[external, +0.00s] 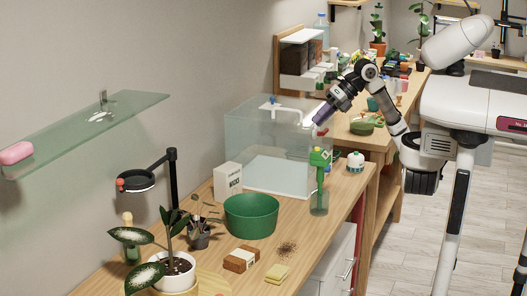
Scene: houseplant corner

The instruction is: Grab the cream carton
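A small cream-white carton (227,179) with dark lettering stands upright on the wooden table, just left of the clear tank and behind the green tub. My gripper (318,119) is above the right side of the tank, pointing down and left. It is well to the right of the carton and higher, not touching it. The fingertips are small and pale here, and I cannot tell whether they are open or shut.
The clear tank (245,130) with a white tap stands between my gripper and the carton. A green tub (251,216) is in front of the carton. A brown block (240,259) and yellow sponges (277,273) lie near the front edge.

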